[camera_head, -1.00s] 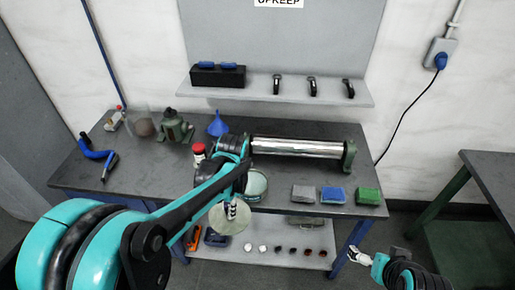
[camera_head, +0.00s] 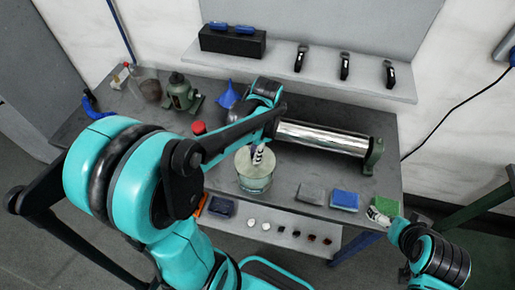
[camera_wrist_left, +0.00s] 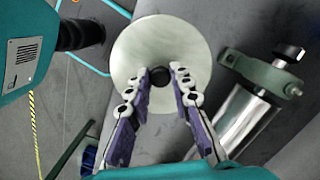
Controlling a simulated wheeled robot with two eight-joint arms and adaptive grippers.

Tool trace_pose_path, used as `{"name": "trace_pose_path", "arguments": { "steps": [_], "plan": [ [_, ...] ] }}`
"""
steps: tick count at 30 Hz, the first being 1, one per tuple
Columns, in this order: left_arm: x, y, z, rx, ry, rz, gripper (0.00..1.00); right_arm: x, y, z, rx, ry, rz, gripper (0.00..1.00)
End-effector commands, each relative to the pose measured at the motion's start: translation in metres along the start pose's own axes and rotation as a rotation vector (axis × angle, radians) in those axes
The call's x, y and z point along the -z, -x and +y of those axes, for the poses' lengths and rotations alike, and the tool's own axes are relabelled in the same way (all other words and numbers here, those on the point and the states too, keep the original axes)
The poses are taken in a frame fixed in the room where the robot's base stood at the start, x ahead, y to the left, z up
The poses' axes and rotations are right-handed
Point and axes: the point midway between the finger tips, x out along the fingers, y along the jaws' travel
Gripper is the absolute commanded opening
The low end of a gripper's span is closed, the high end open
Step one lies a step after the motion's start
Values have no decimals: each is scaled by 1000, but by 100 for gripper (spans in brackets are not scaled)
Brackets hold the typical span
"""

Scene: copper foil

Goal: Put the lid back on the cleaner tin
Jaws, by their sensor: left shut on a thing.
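The lid (camera_head: 243,163) is a pale greenish disc. My left gripper (camera_head: 257,155) is shut on its dark knob, which shows in the left wrist view between the fingertips (camera_wrist_left: 160,76). The lid (camera_wrist_left: 136,45) also shows there, with the gripper over its centre. In the head view the lid appears over the mouth of the cleaner tin (camera_head: 254,184), a pale teal round tin near the bench's front edge. I cannot tell whether lid and tin touch. The lid hides the tin in the wrist view. My right gripper (camera_head: 376,215) is by the bench's front right corner; its fingers are too small to judge.
A shiny metal roller on green stands (camera_head: 320,138) lies behind the tin. Grey (camera_head: 312,194), blue (camera_head: 345,200) and green (camera_head: 386,205) blocks lie to its right. A red-capped container (camera_head: 199,128) and blue funnel (camera_head: 228,95) stand at left. Small discs lie on the lower shelf (camera_head: 300,226).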

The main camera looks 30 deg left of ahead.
Motion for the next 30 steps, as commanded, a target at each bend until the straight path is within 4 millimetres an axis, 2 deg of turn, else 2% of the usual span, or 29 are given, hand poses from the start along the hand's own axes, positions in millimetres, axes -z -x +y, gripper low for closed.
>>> {"name": "trace_pose_path", "arguments": {
  "steps": [15, 30],
  "plan": [
    [6, -51, 0, 0, 0, 0, 0, -24, -34, 0, 0, 0, 0, 98],
    [7, -56, 0, 0, 0, 0, 0, -26, -37, 0, 0, 0, 0, 98]
  ]
}}
